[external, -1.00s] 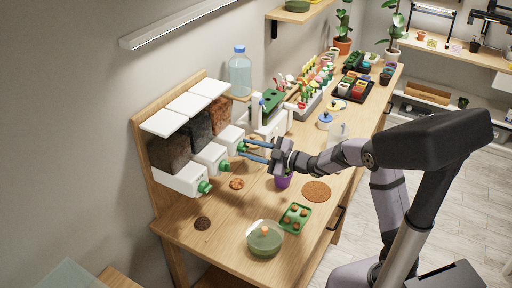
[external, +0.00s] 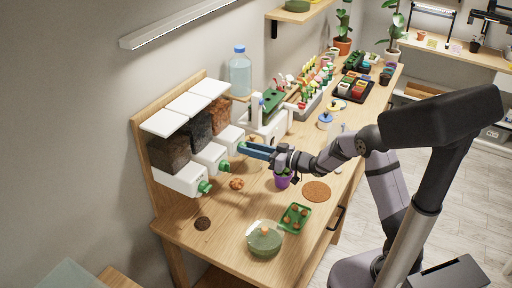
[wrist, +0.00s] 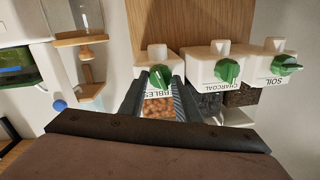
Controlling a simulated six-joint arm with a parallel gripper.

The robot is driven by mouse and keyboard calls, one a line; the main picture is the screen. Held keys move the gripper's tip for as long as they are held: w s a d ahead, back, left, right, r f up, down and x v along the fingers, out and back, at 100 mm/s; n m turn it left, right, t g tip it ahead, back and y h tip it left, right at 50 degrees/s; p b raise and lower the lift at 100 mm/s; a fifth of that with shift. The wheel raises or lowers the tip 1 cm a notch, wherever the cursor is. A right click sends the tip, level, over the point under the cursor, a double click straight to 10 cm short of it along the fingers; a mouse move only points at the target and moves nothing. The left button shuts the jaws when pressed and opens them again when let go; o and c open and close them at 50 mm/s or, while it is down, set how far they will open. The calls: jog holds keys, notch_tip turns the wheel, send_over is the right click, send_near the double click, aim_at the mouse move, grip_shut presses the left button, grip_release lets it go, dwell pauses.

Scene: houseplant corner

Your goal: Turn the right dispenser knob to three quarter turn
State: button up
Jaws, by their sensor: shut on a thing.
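The right dispenser is a white bin with reddish-brown pebbles (external: 221,112). Its green knob (external: 241,147) faces the room, and my gripper (external: 246,149) reaches it from the right with blue fingers. In the wrist view the green knob (wrist: 160,75) sits between the fingertips of my gripper (wrist: 163,79), which are shut on it. The label below it is upside down and partly covered by the fingers. The knob's exact turn angle is hard to tell.
The charcoal knob (wrist: 227,71) and soil knob (wrist: 286,65) sit close by on the neighbouring bins. A white machine (external: 272,128) stands just right of the dispensers. A purple pot (external: 282,181) stands below my wrist. A glass-lidded green bowl (external: 265,240) is at the front.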

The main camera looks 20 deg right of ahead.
jog(key=shift+f+m+t+p, duration=0.15)
jog(key=shift+m+t+p, duration=0.45)
jog(key=shift+m, duration=3.15)
jog(key=shift+f+m+t+p, duration=0.15)
jog(key=shift+m+p, duration=0.85)
jog(key=shift+m, duration=2.7)
jog(key=shift+f+m+t+p, duration=0.2)
jog(key=shift+m+p, duration=0.6)
jog(key=shift+m, duration=2.95)
jog(key=o, duration=1)
jog(key=shift+o, duration=0.2)
